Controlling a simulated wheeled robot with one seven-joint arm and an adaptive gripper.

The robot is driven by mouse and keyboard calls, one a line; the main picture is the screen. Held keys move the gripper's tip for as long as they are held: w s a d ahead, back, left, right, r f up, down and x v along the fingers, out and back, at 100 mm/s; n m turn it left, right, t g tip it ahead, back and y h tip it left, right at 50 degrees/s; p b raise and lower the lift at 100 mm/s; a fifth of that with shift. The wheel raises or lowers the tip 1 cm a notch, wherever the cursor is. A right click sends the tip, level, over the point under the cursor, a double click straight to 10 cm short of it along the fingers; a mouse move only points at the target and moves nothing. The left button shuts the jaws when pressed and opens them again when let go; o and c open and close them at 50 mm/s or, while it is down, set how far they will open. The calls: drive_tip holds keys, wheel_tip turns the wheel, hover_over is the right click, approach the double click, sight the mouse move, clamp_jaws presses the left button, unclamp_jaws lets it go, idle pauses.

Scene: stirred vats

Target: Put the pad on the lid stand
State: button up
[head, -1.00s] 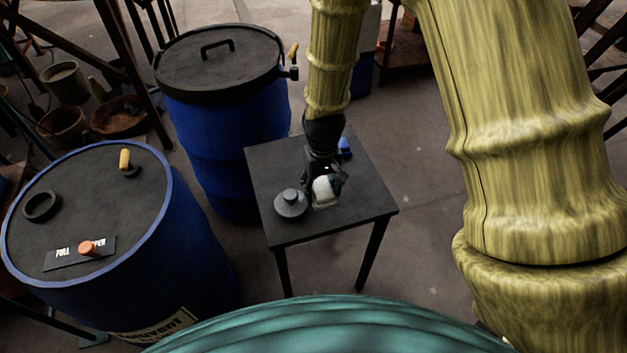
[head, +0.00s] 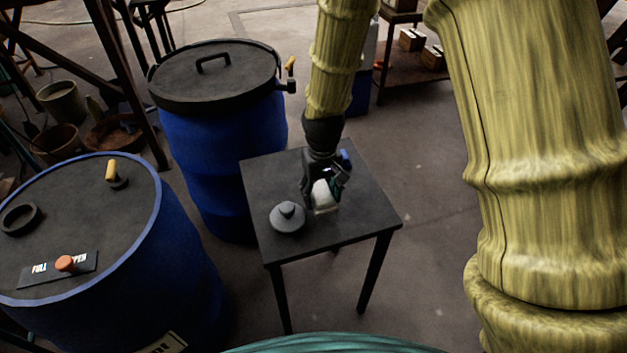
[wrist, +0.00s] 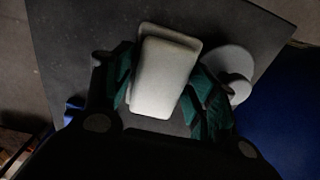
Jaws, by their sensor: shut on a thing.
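The pad is a pale, rounded block (wrist: 165,78) between the green-lined fingers of my gripper (wrist: 160,95). In the head view the pad (head: 321,193) shows white below my gripper (head: 323,187), low over the small dark table (head: 345,230). My gripper is shut on the pad. A second pale edge shows behind the pad in the wrist view; I cannot tell whether it is part of it. The table is the only stand-like thing near it; I cannot tell whether it is the lid stand. Whether the pad touches the tabletop is unclear.
A grey round piece with a knob (head: 287,217) sits on the table just left of the pad. A small blue thing (head: 345,158) lies behind my gripper. A lidded blue vat (head: 215,130) stands behind left, another vat (head: 80,215) front left. The floor right of the table is clear.

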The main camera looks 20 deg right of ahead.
drive_tip(key=w, duration=0.8)
drive_tip(key=shift+w+d+f+p, duration=0.1)
drive_tip(key=shift+d+f+p, duration=0.2)
drive_tip(key=shift+f, duration=1.8)
drive_tip(key=shift+f, duration=0.15)
drive_tip(key=o, duration=1)
wheel_tip(320, 180, up, 12)
drive_tip(key=shift+r, duration=0.15)
